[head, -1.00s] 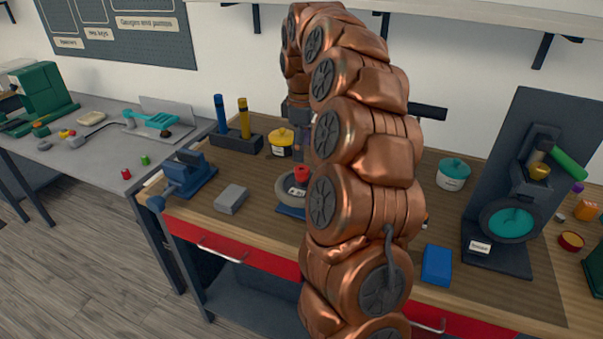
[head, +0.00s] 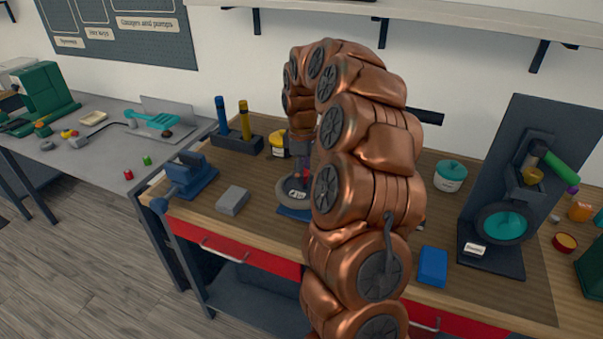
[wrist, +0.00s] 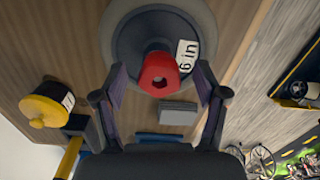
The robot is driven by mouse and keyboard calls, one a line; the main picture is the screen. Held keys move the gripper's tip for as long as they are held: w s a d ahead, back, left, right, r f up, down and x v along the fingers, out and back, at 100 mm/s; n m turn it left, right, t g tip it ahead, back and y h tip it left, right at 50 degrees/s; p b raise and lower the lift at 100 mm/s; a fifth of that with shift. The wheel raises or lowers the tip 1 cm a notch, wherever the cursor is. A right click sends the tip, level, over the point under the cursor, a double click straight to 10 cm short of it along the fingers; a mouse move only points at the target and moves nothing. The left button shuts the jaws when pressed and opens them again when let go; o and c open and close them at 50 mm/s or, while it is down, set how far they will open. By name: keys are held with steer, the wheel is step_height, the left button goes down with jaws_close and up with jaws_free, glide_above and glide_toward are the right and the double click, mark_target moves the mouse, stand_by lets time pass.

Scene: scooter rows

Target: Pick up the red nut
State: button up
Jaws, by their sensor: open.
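A red nut (wrist: 159,75) with a six-sided outline and a dark hole shows in the wrist view, over the middle of a dark round disc (wrist: 133,42) with a "6 in" label. My gripper (wrist: 162,78) is open, one finger on each side of the nut, with a gap visible on both sides. In the head view my gripper (head: 304,168) hangs over the grey disc (head: 284,193) on the wooden bench, and the nut is mostly hidden there by my fingers and arm.
A grey block (head: 233,200) and a blue vise (head: 190,176) stand left of the disc. A yellow pot (head: 278,144) is behind. A blue box (head: 433,266) and a dark stand (head: 500,225) are at right. A small red piece (head: 129,174) lies on the left table.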

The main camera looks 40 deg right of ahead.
steer(key=c, duration=1.1)
steer(key=shift+r+p, duration=0.35)
steer(key=shift+r, duration=1.3)
steer(key=w+a+r+b, duration=0.1)
steer(key=a+b, duration=0.1)
steer(key=a, duration=1.4)
steer(key=shift+r, duration=0.3)
